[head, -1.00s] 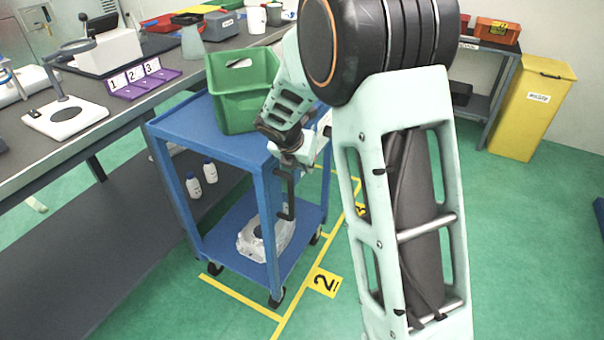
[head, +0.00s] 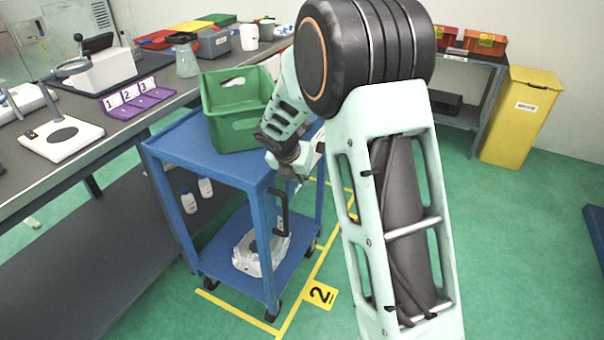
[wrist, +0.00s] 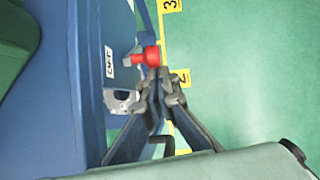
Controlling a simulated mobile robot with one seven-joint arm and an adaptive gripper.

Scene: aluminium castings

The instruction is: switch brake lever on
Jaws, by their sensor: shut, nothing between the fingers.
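The brake lever shows in the wrist view as a red knob (wrist: 151,56) on a short grey arm at the edge of the blue cart (wrist: 70,90). My gripper (wrist: 161,76) is shut and empty, its fingertips close by the knob. I cannot tell whether they touch it. In the head view my gripper (head: 297,170) is at the right end of the blue cart (head: 205,158), partly hidden by my arm. The lever cannot be made out there.
A green crate (head: 238,128) stands on the cart's top. A casting (head: 250,258) lies on its lower shelf, and a black handle (head: 279,212) is on its end. A workbench (head: 110,130) runs along the left. Green floor (head: 500,240) is free at right.

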